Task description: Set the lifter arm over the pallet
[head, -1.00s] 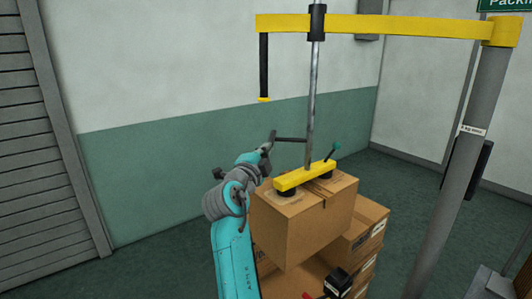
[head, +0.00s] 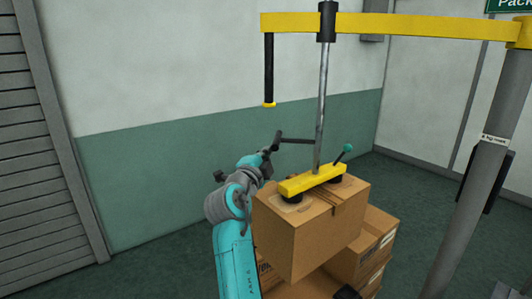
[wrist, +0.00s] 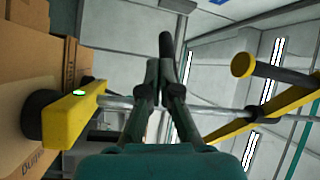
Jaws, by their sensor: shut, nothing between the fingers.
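The lifter arm is a yellow boom (head: 420,25) on a grey post (head: 478,170) at the right. A steel rod (head: 322,105) hangs from it to a yellow suction bar (head: 312,180), which sits on top of a carton (head: 300,240). A dark side handle (head: 298,141) sticks out left from the rod. My gripper (head: 274,146) is at this handle's left end. In the wrist view my fingers (wrist: 160,78) are together with nothing held, in front of the rod; contact with the handle cannot be told. No pallet surface is visible.
More cartons (head: 370,250) are stacked below and behind the top carton. A black stick with a yellow tip (head: 269,70) hangs from the boom's left end. A grey shutter (head: 45,150) is at the left. Floor (head: 150,265) between shutter and cartons is clear.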

